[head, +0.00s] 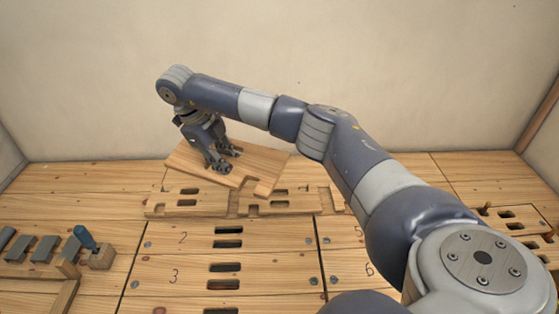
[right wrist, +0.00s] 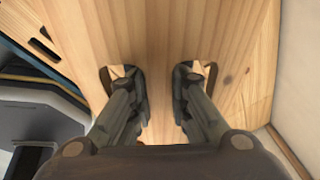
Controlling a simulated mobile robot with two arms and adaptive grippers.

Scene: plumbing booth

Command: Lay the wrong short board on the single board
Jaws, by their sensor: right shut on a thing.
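A light wooden board (head: 258,166) with notched edges hangs from my right gripper (head: 224,162) over the back of the wooden work surface. It is tilted, its right end lower in the head view. The right gripper is shut on this board. In the right wrist view, the board (right wrist: 160,45) fills the middle and the fingertips of the right gripper (right wrist: 160,85) sit in two openings in it. Below it lies a notched wooden piece (head: 165,203) with slots; the held board and the arm hide part of it. I cannot tell which piece is the single board. My left gripper is not in view.
A rack of grey pieces (head: 45,248) and a blue-handled tool (head: 86,239) stand at left. More slotted pieces (head: 512,218) lie at right. The wall (head: 280,60) rises close behind.

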